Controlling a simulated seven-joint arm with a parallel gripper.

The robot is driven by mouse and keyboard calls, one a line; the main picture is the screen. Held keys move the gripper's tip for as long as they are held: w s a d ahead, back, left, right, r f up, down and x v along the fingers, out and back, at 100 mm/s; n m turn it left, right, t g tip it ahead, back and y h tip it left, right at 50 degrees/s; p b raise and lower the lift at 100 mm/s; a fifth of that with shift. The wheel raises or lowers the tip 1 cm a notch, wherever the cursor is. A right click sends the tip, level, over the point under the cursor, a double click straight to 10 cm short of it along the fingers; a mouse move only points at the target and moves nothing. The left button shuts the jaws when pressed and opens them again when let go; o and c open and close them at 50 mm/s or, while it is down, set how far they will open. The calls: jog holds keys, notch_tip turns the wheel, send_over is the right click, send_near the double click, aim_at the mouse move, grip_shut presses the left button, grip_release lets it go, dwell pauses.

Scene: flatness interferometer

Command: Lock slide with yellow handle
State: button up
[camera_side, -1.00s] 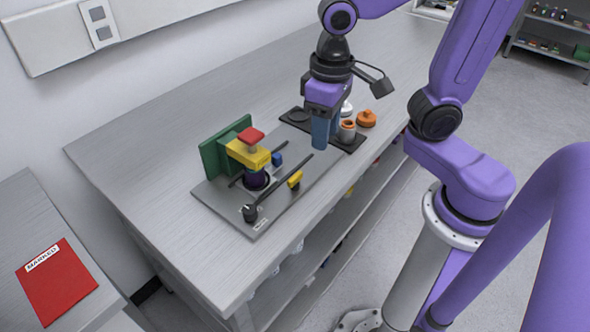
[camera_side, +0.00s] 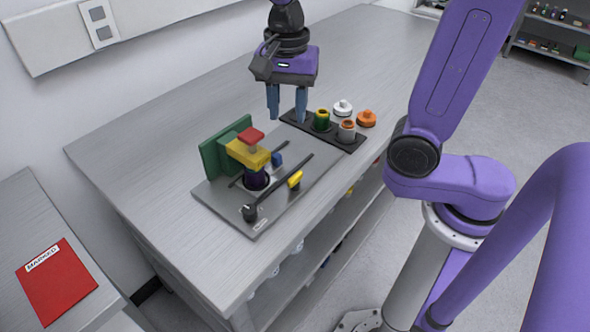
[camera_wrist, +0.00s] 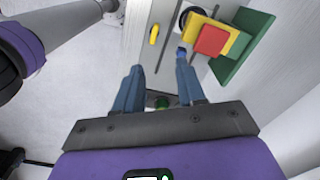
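The yellow handle (camera_side: 295,179) sits on the right side of the grey base plate (camera_side: 226,207), beside a dark rail. It also shows in the wrist view (camera_wrist: 154,34), left of the yellow and red parts. The slide assembly has a yellow block (camera_side: 247,152) with a red top (camera_side: 251,136), standing over a dark round part (camera_side: 256,180) in front of a green upright (camera_side: 217,154). My gripper (camera_side: 287,119) is open and empty, above and behind the plate. In the wrist view its fingers (camera_wrist: 157,84) are apart with nothing between them.
A black knob (camera_side: 250,213) is at the plate's front. The table's left side is clear.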

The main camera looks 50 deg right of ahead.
aim_at(295, 176)
jog(key=f+m, duration=0.1)
jog(key=f, duration=0.4)
jog(key=f+m, duration=0.2)
jog(key=f, duration=0.3)
jog(key=s+d+f+m, duration=0.1)
jog(key=f+m, duration=0.1)
jog(key=f, duration=0.4)
jog(key=shift+f, duration=0.1)
dwell(0.4)
grip_shut()
